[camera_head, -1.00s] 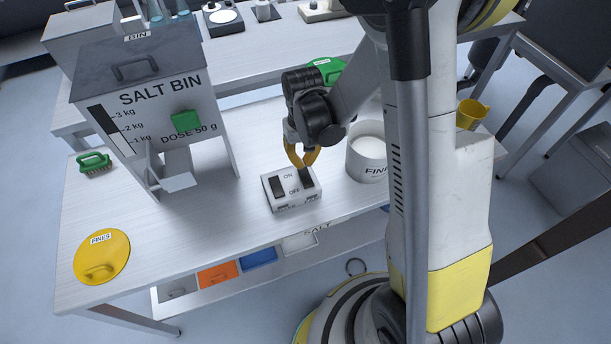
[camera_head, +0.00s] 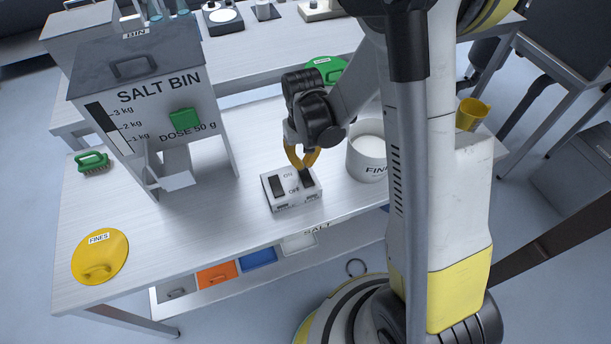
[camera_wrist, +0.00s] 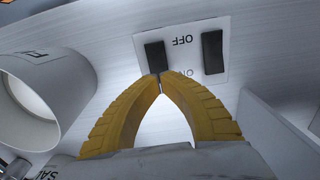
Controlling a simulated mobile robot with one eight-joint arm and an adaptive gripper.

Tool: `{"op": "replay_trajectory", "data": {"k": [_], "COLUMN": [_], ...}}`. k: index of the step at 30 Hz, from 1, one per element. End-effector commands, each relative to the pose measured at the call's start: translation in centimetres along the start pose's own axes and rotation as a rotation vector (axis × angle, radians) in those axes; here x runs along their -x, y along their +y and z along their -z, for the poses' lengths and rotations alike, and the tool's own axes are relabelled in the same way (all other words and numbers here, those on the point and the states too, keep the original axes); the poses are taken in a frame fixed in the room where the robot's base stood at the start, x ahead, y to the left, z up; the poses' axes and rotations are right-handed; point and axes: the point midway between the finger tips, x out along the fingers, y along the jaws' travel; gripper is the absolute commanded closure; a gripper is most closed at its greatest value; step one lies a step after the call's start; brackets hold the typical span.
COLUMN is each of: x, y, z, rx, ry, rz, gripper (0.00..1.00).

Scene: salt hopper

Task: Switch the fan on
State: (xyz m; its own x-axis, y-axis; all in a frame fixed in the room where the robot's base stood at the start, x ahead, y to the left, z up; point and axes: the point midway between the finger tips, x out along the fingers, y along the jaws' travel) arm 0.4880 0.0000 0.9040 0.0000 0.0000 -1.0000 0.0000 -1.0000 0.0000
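A white switch box (camera_head: 292,203) stands on the table with two black rockers and ON and OFF marks. The left rocker (camera_head: 277,186) is clear of my gripper. My gripper (camera_head: 303,167) is pointed down at the right rocker (camera_head: 307,180), at its ON end. In the wrist view the box is upside down, and the yellow fingertips (camera_wrist: 161,76) meet at the lower end of that rocker (camera_wrist: 154,56). The fingers are shut with nothing between them. I cannot tell whether they touch the rocker or which way it is tipped. The small front labels are unreadable; no fan is identifiable.
A white FINES pot (camera_head: 366,160) stands close right of the box. The salt bin (camera_head: 155,110) stands to the left. A yellow FINES lid (camera_head: 100,257) and a green brush (camera_head: 93,161) lie at the table's left.

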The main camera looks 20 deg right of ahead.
Motion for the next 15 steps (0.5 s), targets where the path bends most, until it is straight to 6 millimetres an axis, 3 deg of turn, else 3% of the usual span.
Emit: {"op": "replay_trajectory", "data": {"k": [15], "x": [-0.85], "y": [0.0], "z": [0.0], "rx": [0.0], "ry": [0.0], "rz": [0.0], "gripper": [1.0]}}
